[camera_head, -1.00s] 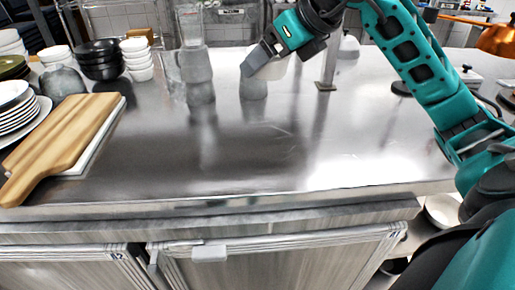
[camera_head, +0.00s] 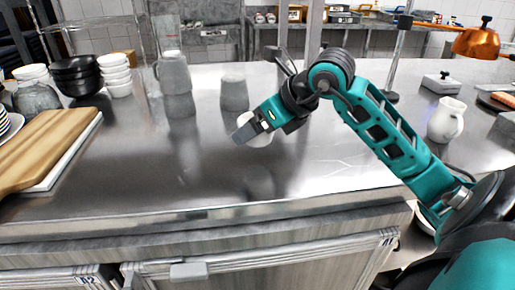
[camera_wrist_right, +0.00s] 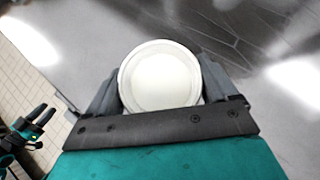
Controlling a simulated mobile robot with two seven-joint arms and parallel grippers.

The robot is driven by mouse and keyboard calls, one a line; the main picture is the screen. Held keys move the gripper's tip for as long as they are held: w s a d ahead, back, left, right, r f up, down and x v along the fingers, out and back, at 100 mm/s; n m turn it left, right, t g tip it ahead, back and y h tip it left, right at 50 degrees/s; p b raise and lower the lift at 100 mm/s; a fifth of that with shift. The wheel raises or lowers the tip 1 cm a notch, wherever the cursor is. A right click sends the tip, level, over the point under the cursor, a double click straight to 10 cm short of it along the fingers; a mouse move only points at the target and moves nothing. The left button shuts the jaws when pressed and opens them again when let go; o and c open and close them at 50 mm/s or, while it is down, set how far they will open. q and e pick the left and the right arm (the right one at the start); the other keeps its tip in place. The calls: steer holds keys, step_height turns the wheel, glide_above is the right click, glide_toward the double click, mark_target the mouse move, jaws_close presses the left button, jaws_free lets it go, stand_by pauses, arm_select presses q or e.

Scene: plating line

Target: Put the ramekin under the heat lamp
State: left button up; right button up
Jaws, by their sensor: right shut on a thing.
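The white round ramekin (camera_head: 262,139) is held by my right gripper (camera_head: 247,128) above the steel counter, near its middle. In the right wrist view the ramekin (camera_wrist_right: 161,80) sits between the two grey fingers (camera_wrist_right: 160,95), which touch its sides. The copper heat lamp (camera_head: 483,40) is at the far right, well away from the ramekin. A dark, teal-edged gripper that appears to be my left gripper (camera_wrist_right: 25,133) shows small at the left of the wrist view.
A white pitcher (camera_head: 446,120) and a white lidded box (camera_head: 442,83) stand at the right. A glass jug (camera_head: 173,72) and a grey cup (camera_head: 234,93) stand at the back. Stacked bowls (camera_head: 76,75) and a wooden board (camera_head: 45,148) are left. The front middle counter is clear.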

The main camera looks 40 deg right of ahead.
mark_target(257, 158)
steer(key=shift+f+b, duration=0.6)
steer(key=shift+f, duration=1.9)
steer(key=o, duration=1.1)
steer(key=shift+r, duration=0.1)
steer(key=shift+c, duration=0.2)
